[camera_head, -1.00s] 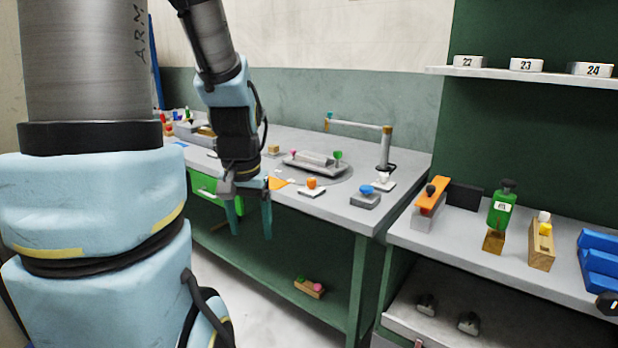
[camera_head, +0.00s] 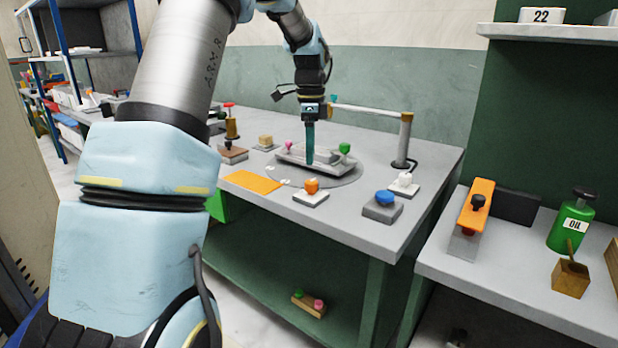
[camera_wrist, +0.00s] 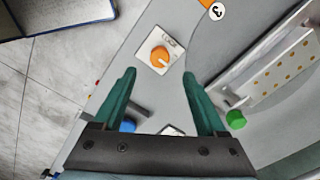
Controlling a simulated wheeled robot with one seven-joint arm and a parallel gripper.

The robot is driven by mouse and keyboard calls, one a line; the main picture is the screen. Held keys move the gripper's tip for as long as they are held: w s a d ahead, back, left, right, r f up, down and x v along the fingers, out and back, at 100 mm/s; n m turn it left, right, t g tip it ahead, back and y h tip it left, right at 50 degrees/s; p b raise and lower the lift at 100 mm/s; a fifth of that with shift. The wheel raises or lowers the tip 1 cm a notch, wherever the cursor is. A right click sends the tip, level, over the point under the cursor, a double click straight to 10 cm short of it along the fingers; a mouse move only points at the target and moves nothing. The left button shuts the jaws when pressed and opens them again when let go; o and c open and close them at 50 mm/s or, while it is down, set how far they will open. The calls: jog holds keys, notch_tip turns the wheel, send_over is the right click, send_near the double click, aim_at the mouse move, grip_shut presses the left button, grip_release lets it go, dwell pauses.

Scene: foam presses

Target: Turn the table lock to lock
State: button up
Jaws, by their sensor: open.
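The table lock is an orange knob (camera_head: 312,185) on a white plate (camera_head: 311,199) near the table's front edge. In the wrist view the orange knob (camera_wrist: 160,55) has a slanted pale mark on it, and dark lettering stands beside it on the plate. My gripper (camera_head: 309,162) points down above the table, behind the knob in the head view. In the wrist view my gripper (camera_wrist: 160,74) has its two green fingers apart, with nothing between them. The knob shows beyond the fingertips and apart from them.
A round turntable (camera_head: 345,179) carries a grey fixture with a green knob (camera_head: 344,148) and a pink knob. A blue button (camera_head: 385,197) on a grey box stands to the right. A post with a horizontal arm (camera_head: 405,140) rises behind. An orange sheet (camera_head: 253,182) lies left.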

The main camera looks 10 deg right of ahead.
aim_at(310, 181)
notch_tip(310, 181, down, 8)
jog(key=shift+f+p, duration=0.25)
jog(key=shift+p, duration=0.3)
jog(key=shift+c, duration=0.3)
grip_shut()
